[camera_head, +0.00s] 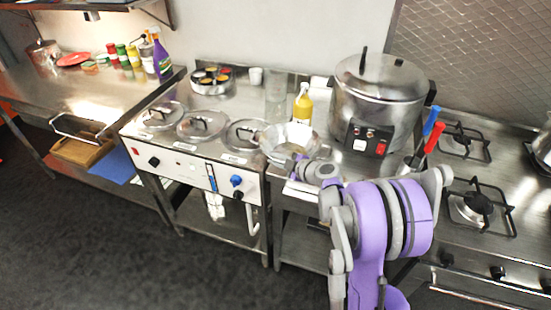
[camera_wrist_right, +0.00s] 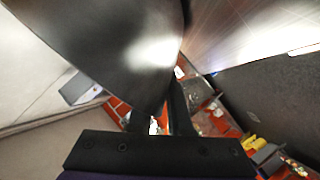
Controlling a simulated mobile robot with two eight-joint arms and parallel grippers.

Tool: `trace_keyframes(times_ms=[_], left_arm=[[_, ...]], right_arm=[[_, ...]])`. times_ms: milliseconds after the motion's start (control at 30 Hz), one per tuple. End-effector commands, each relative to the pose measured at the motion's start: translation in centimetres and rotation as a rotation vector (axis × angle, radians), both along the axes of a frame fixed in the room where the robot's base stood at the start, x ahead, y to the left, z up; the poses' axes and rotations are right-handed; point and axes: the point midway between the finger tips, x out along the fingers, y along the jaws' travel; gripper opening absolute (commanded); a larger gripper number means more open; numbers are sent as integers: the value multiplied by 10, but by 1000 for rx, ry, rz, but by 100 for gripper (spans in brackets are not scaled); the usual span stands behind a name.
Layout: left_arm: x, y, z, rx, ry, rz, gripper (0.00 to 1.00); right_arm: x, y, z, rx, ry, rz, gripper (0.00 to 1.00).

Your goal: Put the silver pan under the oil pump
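The silver pan (camera_head: 283,141) is a shallow round metal bowl near the front edge of the steel counter, between the hot plates and the big pot. My right gripper (camera_head: 301,166) is at its near rim. In the right wrist view the pan (camera_wrist_right: 115,45) fills the upper left, and the dark fingers of the right gripper (camera_wrist_right: 161,112) reach up to it and look closed on its edge. The fingertips are partly hidden. A yellow bottle (camera_head: 302,104) with a narrow top stands just behind the pan. I cannot tell if it is the oil pump. My left gripper is out of view.
A large steel pot (camera_head: 378,95) with a lid stands right of the pan. Red and blue handled utensils (camera_head: 433,135) are beside it. Lidded hot plates (camera_head: 200,124) and a round spice holder (camera_head: 211,80) are to the left. A gas stove (camera_head: 477,206) is at the right.

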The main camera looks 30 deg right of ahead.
Motion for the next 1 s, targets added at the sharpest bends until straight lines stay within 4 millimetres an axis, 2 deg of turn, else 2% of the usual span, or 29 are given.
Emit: trace_keyframes(times_ms=[33, 133, 167, 433, 533, 667, 1000], left_arm=[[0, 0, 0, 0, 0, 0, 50], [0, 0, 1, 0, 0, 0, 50], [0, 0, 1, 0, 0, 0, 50], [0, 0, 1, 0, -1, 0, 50], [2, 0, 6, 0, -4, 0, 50], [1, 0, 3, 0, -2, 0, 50], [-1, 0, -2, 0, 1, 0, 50]], right_arm=[[0, 0, 0, 0, 0, 0, 27], [0, 0, 1, 0, 0, 0, 45], [0, 0, 1, 0, 0, 0, 46], [0, 0, 2, 0, 0, 0, 46], [0, 0, 10, 0, -1, 0, 46], [-19, -6, 14, 0, 0, -4, 46], [-86, -24, 36, 0, 0, -4, 46]])
